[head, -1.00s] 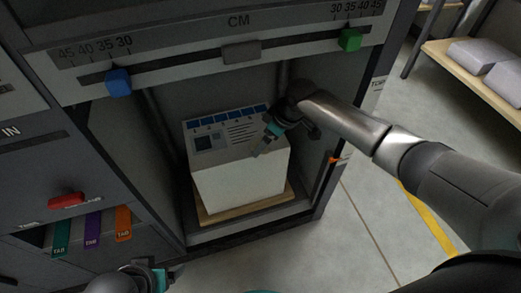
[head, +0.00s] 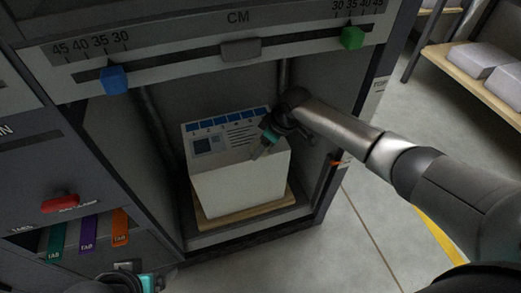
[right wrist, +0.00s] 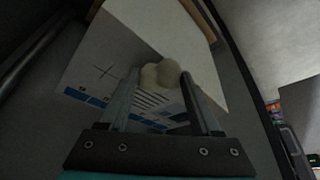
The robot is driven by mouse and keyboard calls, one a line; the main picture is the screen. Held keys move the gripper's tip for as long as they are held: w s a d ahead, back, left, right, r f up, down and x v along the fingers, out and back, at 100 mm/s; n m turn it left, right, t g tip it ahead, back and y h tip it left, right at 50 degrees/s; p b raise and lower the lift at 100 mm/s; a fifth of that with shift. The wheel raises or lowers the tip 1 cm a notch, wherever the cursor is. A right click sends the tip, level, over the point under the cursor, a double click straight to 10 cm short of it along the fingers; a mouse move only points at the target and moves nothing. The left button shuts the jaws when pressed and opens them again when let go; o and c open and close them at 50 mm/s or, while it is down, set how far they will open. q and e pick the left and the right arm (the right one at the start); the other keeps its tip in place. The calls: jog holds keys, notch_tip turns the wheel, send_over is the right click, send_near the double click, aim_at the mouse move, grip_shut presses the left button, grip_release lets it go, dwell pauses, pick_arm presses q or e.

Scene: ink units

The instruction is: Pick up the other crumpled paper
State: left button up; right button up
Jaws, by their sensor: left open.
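A pale crumpled paper (right wrist: 162,75) shows in the right wrist view between the fingertips of my right gripper (right wrist: 160,85). It fills the gap and the fingers appear to press on it from both sides. In the head view my right gripper (head: 262,144) is inside the open bay, over the top of a white box; the paper cannot be made out there. My left gripper (head: 142,283) is open at the bottom edge of the head view, partly cut off and away from the box.
The white box (head: 240,188) with a printed top stands on a wooden board (head: 226,217) inside the dark cabinet bay. Blue (head: 115,80) and green (head: 352,37) sliders sit on the rail above. A red handle (head: 60,203) and coloured tabs are at left.

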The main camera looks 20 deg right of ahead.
jog(key=c, duration=0.9)
jog(key=shift+r, duration=0.1)
